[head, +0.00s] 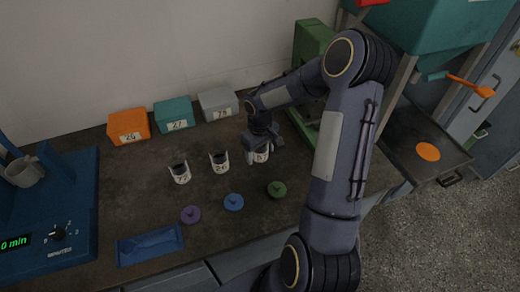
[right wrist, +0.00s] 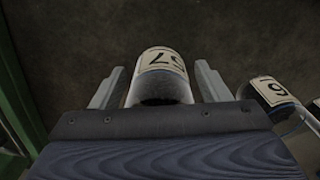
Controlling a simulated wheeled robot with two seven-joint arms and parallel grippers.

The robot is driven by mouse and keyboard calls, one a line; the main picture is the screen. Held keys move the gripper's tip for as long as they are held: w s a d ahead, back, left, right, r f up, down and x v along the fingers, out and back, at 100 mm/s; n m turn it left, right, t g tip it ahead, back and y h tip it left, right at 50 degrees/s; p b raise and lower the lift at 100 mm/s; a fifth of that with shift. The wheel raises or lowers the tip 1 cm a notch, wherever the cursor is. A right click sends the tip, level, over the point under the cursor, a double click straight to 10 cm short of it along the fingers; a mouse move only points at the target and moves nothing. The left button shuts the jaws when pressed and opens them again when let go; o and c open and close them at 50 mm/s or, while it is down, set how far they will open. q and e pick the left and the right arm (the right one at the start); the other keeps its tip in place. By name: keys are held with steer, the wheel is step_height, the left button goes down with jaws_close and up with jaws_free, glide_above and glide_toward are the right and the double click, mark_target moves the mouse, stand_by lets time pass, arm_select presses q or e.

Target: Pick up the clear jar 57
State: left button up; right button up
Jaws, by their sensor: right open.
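The clear jar 57 (head: 261,157) stands upright on the dark bench, its white label facing out, partly covered by my right gripper (head: 262,148). In the right wrist view, jar 57 (right wrist: 162,84) lies between the two grey fingers of my right gripper (right wrist: 159,78). The fingers are open, one on each side of the jar, with a narrow gap visible at each side. My left gripper is not in view.
Two similar labelled jars, a middle one (head: 219,162) and a left one (head: 180,173), stand left of jar 57. Purple (head: 190,214), blue (head: 233,202) and green (head: 277,188) lids lie in front. Orange (head: 128,126), teal (head: 175,115) and grey (head: 218,103) boxes stand behind. A green frame (head: 312,45) is close right.

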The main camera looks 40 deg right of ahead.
mark_target(260, 149)
steer(key=c, duration=1.1)
steer(key=shift+r, duration=0.1)
steer(key=shift+r, duration=0.6)
steer(key=s+a+r+b, duration=0.2)
steer(key=s+a+r, duration=0.4)
steer(key=s+r, duration=0.55)
steer(key=w+d+f, duration=0.2)
steer(key=w, duration=0.1)
steer(key=w+d+f, duration=0.2)
steer(key=w, duration=0.2)
steer(key=w+d+f, duration=0.2)
steer(key=w, duration=0.2)
steer(key=shift+w+f, duration=0.2)
steer(key=shift+f, duration=0.2)
steer(key=shift+w+f, duration=0.1)
steer(key=shift+f, duration=0.15)
steer(key=shift+f+b, duration=1.25)
